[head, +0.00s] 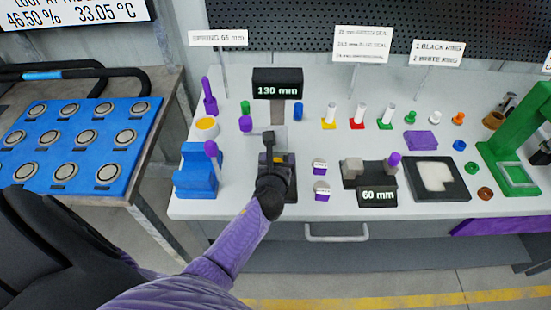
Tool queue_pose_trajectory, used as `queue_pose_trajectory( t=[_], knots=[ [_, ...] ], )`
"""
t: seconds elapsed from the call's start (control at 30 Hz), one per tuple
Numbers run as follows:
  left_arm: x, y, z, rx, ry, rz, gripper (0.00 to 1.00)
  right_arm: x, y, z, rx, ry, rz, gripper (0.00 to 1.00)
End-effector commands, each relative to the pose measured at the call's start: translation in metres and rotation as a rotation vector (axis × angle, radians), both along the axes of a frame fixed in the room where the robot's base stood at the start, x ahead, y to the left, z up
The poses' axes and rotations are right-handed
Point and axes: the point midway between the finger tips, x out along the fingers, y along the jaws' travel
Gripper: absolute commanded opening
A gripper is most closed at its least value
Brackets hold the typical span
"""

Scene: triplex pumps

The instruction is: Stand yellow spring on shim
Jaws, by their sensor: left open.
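My left gripper (272,165) reaches over the front of the bench at the foot of the gauge marked 130 mm, its dark wrist covering much of what lies there. It is open. I cannot pick out the shim for certain. My right gripper is not in view.
Behind the gripper stands the 130 mm display (277,84).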

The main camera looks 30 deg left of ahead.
Motion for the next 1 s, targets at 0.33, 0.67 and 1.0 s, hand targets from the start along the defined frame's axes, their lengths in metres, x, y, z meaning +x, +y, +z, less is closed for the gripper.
queue_pose_trajectory(
  t=[0.33, 0.67, 1.0],
  knots=[
    [-0.065, -0.028, 0.033, -0.005, 0.015, 0.001, 0.78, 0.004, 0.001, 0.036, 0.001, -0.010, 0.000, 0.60],
    [-0.104, -0.045, 0.050, -0.002, 0.011, 0.002, 0.78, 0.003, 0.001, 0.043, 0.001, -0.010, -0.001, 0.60],
    [-0.216, -0.082, -0.136, -1.100, 0.204, 0.644, 0.78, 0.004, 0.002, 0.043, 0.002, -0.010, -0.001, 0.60]
  ],
)
